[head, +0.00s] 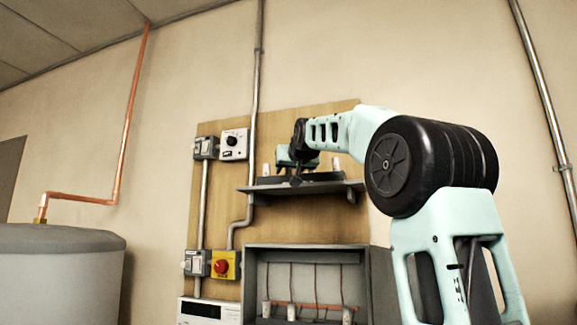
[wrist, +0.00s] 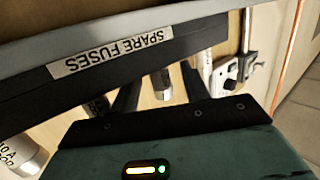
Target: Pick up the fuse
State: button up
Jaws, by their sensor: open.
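My gripper (head: 296,168) is at the shelf on the wooden board in the head view, and its own links partly hide what is there. In the wrist view my gripper (wrist: 160,88) is open, with one dark finger on each side of a fuse (wrist: 163,86). That fuse shows a metal end between the fingers; I cannot tell whether they touch it. A dark rack (wrist: 60,98) with an upside-down "SPARE FUSES" label crosses the view.
The grey shelf (head: 342,187) juts from the board. Below it is an open grey fuse box (head: 262,251) with wires. Switch boxes (head: 234,145) and a red button on yellow (head: 222,265) are at left. A grey tank (head: 60,275) stands far left.

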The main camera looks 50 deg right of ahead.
jog(key=shift+w+d+f, duration=0.1)
jog(key=shift+w+d, duration=0.15)
jog(key=shift+w, duration=0.2)
grip_shut()
notch_tip(320, 180, up, 10)
jog(key=p, duration=0.9)
